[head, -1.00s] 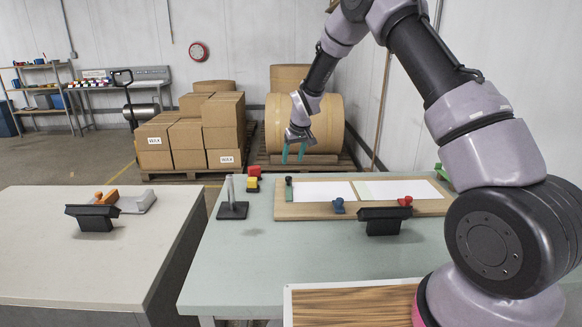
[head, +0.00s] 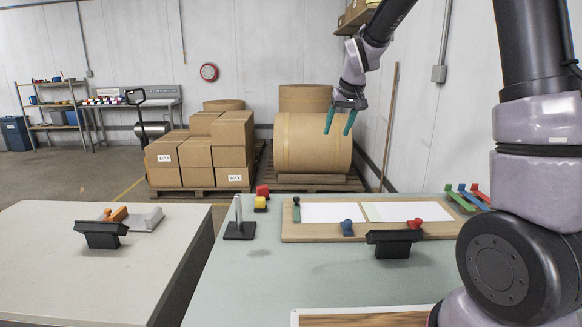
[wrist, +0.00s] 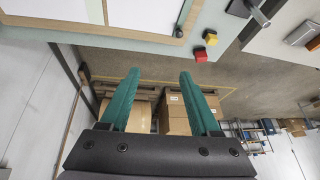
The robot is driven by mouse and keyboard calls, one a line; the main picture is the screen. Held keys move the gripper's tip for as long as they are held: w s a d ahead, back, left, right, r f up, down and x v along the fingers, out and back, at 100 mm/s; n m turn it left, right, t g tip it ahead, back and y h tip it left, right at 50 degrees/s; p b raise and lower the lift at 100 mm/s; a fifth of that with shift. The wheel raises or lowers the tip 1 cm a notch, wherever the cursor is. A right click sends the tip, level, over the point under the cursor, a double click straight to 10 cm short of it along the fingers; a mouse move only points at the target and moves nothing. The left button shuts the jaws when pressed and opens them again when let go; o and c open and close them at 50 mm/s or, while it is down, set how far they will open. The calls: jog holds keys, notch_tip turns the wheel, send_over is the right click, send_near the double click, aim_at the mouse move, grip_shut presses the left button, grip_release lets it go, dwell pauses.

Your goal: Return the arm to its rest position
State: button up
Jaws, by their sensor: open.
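My gripper (head: 339,122) hangs high beyond the far edge of the table, in front of the large brown roll in the head view. Its two green fingers are apart with nothing between them. In the wrist view the gripper (wrist: 158,85) also shows open and empty, with floor, boxes and the roll behind the fingers. My arm reaches up and out of the top of the head view, then comes down to the gripper.
The green table (head: 262,285) bears a wooden board (head: 376,236) with white sheets, a black-based post (head: 239,231), and red and yellow blocks (head: 261,204). A grey table (head: 60,262) stands left. Stacked boxes (head: 197,158) and the brown roll (head: 305,146) stand behind. Air around the gripper looks clear.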

jog(key=s+d+r+m, duration=0.1)
jog(key=s+d+r, duration=0.35)
jog(key=s, duration=0.25)
jog(key=s+d+r+m, duration=0.2)
jog(key=s+d+r, duration=0.1)
jog(key=s+r, duration=0.3)
jog(key=s+d+m+t, duration=0.2)
jog(key=s+d, duration=0.1)
jog(key=s, duration=1.5)
jog(key=shift+m, duration=0.3)
